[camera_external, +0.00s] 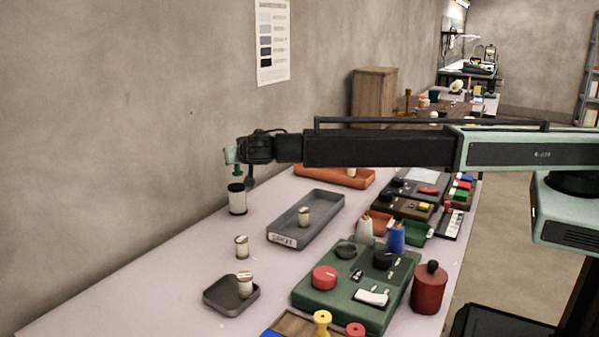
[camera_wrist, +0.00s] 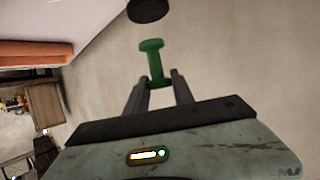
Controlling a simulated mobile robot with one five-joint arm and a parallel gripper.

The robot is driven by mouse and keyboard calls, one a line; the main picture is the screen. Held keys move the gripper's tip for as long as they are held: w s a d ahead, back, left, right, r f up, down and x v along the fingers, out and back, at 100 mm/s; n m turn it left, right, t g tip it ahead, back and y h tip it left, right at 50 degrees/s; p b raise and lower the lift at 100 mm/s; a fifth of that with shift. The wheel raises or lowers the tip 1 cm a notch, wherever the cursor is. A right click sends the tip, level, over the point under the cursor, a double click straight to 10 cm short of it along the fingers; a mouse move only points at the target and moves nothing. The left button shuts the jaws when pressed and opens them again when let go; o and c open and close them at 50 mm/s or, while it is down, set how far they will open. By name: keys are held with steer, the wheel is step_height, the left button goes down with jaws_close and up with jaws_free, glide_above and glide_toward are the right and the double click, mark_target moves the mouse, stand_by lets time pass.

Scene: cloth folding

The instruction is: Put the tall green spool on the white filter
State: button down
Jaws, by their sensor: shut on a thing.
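My gripper (camera_external: 232,156) is at the far end of my stretched arm, over the left part of the table. It is shut on the green spool (camera_external: 237,170), which hangs upright from it. In the wrist view the green spool (camera_wrist: 153,62) sits at the tips of my two fingers (camera_wrist: 157,88). The white filter (camera_external: 238,203), a white cylinder with black ends, stands upright on the table. The spool is above the filter with a small gap between them in the external view. The dark disc (camera_wrist: 149,10) beyond the spool looks like the filter's black end.
A grey tray (camera_external: 333,212) with a small cream cylinder lies right of the filter. Another such cylinder (camera_external: 242,247) stands in front, near a small dark tray (camera_external: 216,296). The wall is close on the left.

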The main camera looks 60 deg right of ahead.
mark_target(236, 166)
steer(key=f+b, duration=0.4)
steer(key=shift+w+a, duration=0.15)
steer(key=shift+w, duration=0.2)
steer(key=shift+r, duration=0.2)
steer(key=shift+f, duration=0.15)
steer(key=c, duration=1.1)
jaws_free()
steer(key=shift+r+p, duration=0.25)
steer(key=shift+p, duration=0.05)
steer(key=p+v, duration=0.4)
steer(key=v, duration=0.8)
steer(key=shift+f, duration=0.1)
